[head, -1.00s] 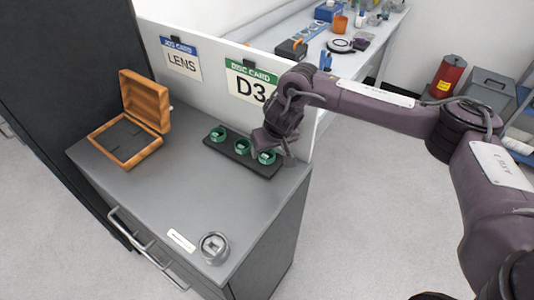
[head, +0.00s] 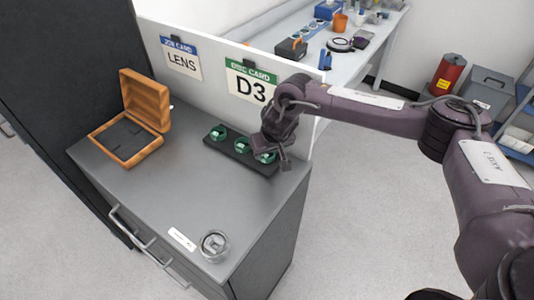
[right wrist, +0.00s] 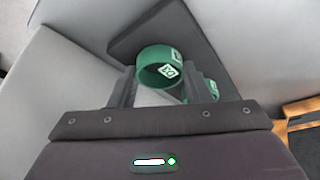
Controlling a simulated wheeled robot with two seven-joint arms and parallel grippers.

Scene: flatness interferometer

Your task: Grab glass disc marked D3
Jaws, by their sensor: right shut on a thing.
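Three green-rimmed glass discs stand in a dark rack (head: 237,153) on the grey cabinet top: a left one (head: 218,133), a middle one (head: 242,144) and a right one (head: 265,157). My right gripper (head: 271,157) is down at the right disc and partly covers it. In the right wrist view, my right gripper (right wrist: 160,84) is shut on a green disc (right wrist: 152,57) with a white tag, too small to read surely. Part of another green disc (right wrist: 210,87) shows behind a finger. The held disc still appears to be at the rack. My left gripper is out of view.
An open wooden box (head: 146,100) stands at the left. A round clear-looking holder (head: 214,245) is near the front edge. The middle cabinet top is clear.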

